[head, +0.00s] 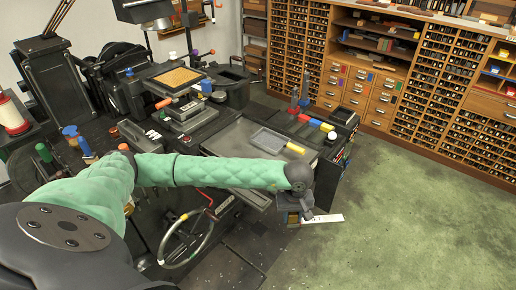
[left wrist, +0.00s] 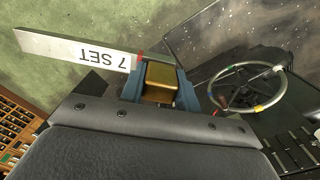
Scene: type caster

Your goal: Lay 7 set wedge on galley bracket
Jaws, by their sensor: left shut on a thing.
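My left gripper (head: 293,217) is at the end of the green-sleeved arm, past the front right corner of the machine and above the floor. It is shut on a brass block (left wrist: 158,82), which shows between its blue-grey fingers in the left wrist view. The white 7 set wedge (head: 327,219) sticks out to the right from the gripper. In the left wrist view the wedge (left wrist: 75,50) shows "7 SET" upside down and its inner end meets the fingers and block. I cannot tell which machine part is the galley bracket. My right gripper is not in view.
The machine's grey flat top (head: 222,142) carries a shallow tray (head: 268,141) with a yellow end. A handwheel (head: 187,238) stands at the machine's front; it also shows in the left wrist view (left wrist: 248,88). The green floor (head: 430,200) at right is clear before wooden type cabinets (head: 436,95).

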